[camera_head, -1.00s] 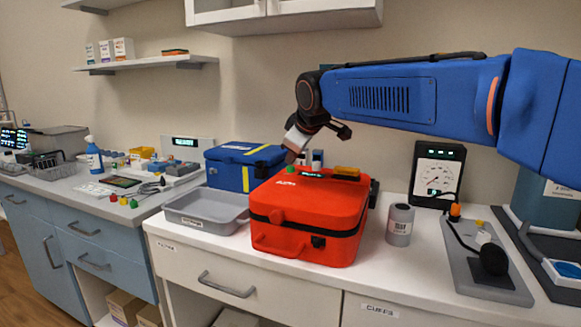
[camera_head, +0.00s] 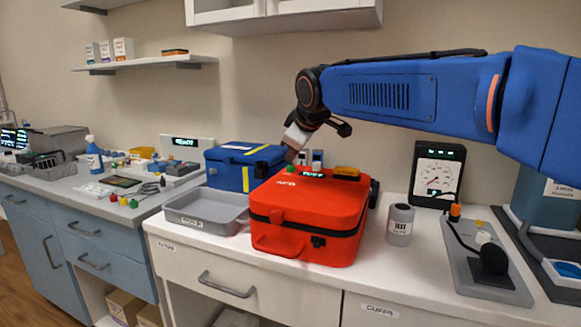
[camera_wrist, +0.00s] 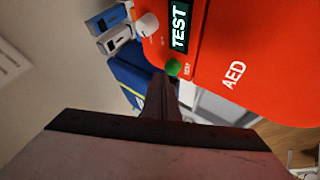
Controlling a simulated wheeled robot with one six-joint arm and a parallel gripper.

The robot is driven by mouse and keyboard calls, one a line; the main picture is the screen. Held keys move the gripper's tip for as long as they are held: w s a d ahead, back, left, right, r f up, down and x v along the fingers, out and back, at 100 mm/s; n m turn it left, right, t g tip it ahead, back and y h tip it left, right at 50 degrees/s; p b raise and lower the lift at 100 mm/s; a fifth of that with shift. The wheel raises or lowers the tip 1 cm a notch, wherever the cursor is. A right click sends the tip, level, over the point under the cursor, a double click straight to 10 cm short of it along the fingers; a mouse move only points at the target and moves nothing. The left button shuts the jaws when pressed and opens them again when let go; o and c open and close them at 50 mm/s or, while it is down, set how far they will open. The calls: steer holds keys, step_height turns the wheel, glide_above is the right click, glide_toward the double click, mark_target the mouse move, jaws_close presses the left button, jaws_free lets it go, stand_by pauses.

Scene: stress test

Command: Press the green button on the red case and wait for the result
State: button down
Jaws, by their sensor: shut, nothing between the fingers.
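The red case (camera_head: 315,215), marked AED in the wrist view (camera_wrist: 225,95), stands closed on the white counter. Its green button (camera_wrist: 173,67) is on the top, next to a small display (camera_wrist: 180,25) that reads TEST. A white knob (camera_wrist: 147,25) sits close by. My gripper (camera_head: 291,157) is shut and empty, pointing down at the button's corner of the case. In the wrist view its fingertips (camera_wrist: 161,82) appear just beside the button. I cannot tell whether they touch it.
A grey tray (camera_head: 205,222) lies left of the case, and a blue case (camera_head: 232,178) stands behind it. A grey canister (camera_head: 400,225), a dial gauge (camera_head: 437,174) and a grey plate with a cable (camera_head: 485,270) are to the right. The counter's front strip is clear.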

mark_target(292, 173)
steer(key=shift+r, duration=0.35)
steer(key=shift+r, duration=2.5)
